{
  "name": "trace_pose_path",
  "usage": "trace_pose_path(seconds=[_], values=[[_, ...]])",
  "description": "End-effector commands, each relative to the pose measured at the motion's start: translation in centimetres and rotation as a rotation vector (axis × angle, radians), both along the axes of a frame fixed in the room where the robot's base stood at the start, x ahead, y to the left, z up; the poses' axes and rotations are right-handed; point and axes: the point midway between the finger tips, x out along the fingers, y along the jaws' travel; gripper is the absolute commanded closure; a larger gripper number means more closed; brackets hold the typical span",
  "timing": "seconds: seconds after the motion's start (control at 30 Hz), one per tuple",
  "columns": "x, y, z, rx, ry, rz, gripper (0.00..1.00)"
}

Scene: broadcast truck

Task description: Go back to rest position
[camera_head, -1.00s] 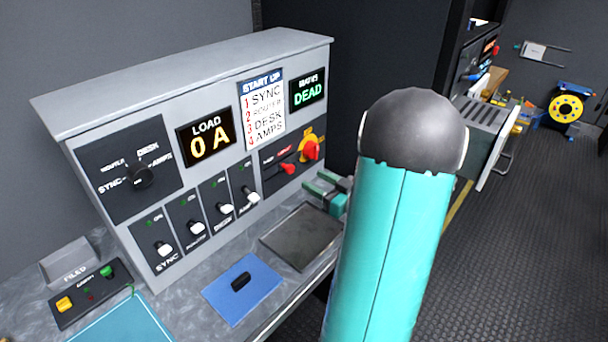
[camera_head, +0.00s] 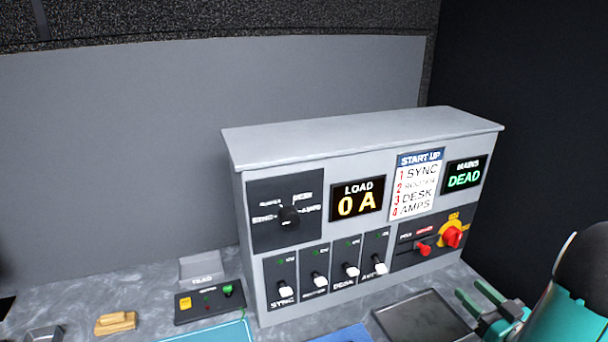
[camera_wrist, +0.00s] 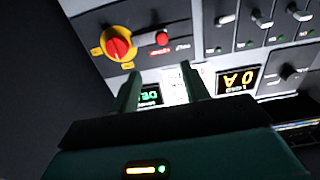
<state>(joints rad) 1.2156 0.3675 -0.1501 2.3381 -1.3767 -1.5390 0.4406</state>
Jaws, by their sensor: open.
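My gripper (camera_head: 474,295) is at the lower right of the head view, beside the right front of the grey control panel (camera_head: 360,139). Its two green fingers are apart and nothing shows between them. In the wrist view the fingers (camera_wrist: 161,84) point towards the panel face, which appears upside down. The red rotary knob (camera_head: 452,237) on its yellow plate is near my gripper in the head view; it also shows in the wrist view (camera_wrist: 118,44). The load display (camera_head: 357,198) reads 0 A and the mains display (camera_head: 464,174) reads DEAD.
A dark tray (camera_head: 424,318) lies on the counter left of my gripper. A small box with yellow and green buttons (camera_head: 208,302), a grey FILED tray (camera_head: 201,268) and a tan wooden piece (camera_head: 115,323) sit left of the panel. A dark wall stands at right.

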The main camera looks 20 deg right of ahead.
Motion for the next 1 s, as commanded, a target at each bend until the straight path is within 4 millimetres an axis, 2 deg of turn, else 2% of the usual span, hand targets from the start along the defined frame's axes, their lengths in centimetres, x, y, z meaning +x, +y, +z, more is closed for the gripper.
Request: trace_pose_path(seconds=[0.17,0.37,0.5,0.57,0.67,0.8,0.87,1.0], values=[[1.4,0.1,0.5,-0.036,0.028,-0.019,0.54],[7.1,0.8,3.3,-0.179,0.156,-0.141,0.54],[10.4,2.5,5.9,-0.251,0.256,-0.253,0.54],[11.4,3.7,7.0,-0.268,0.297,-0.294,0.54],[12.3,6.1,8.6,-0.270,0.366,-0.355,0.54],[12.4,10.5,10.2,-0.242,0.472,-0.401,0.54],[12.0,12.8,10.6,-0.218,0.523,-0.406,0.54],[10.0,18.9,10.9,-0.152,0.656,-0.377,0.54]])
